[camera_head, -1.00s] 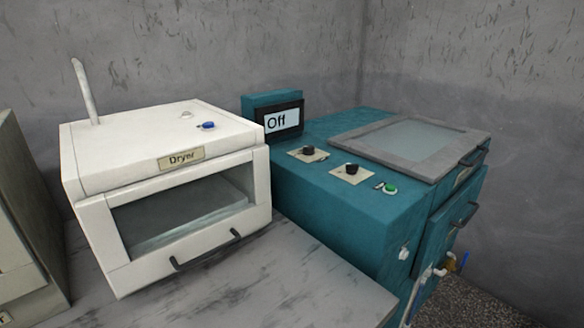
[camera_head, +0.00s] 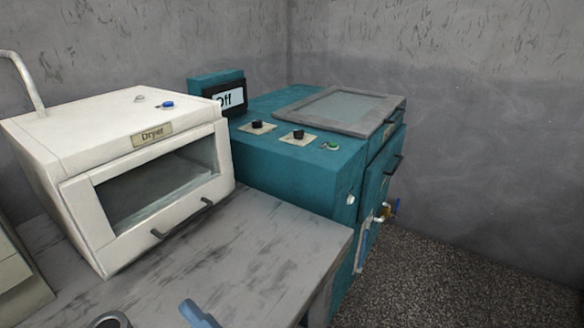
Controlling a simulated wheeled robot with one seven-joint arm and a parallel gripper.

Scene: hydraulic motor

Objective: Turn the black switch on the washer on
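The washer is the teal machine (camera_head: 285,163) right of the dryer, seen from its front left. Two black knobs stand on pale square plates on its top, a left one (camera_head: 257,125) and a right one (camera_head: 298,134). I cannot tell which is the black switch. A green button (camera_head: 331,146) sits right of them. The washer's display (camera_head: 228,99) reads "Off", partly cut off by its frame. My gripper is not in view.
A white dryer (camera_head: 130,150) with a handled glass door stands on the grey table (camera_head: 265,240), left of the washer. A blue object (camera_head: 197,315) and a dark round object (camera_head: 110,320) are cut off at the bottom edge. Dark floor (camera_head: 450,280) is open at right.

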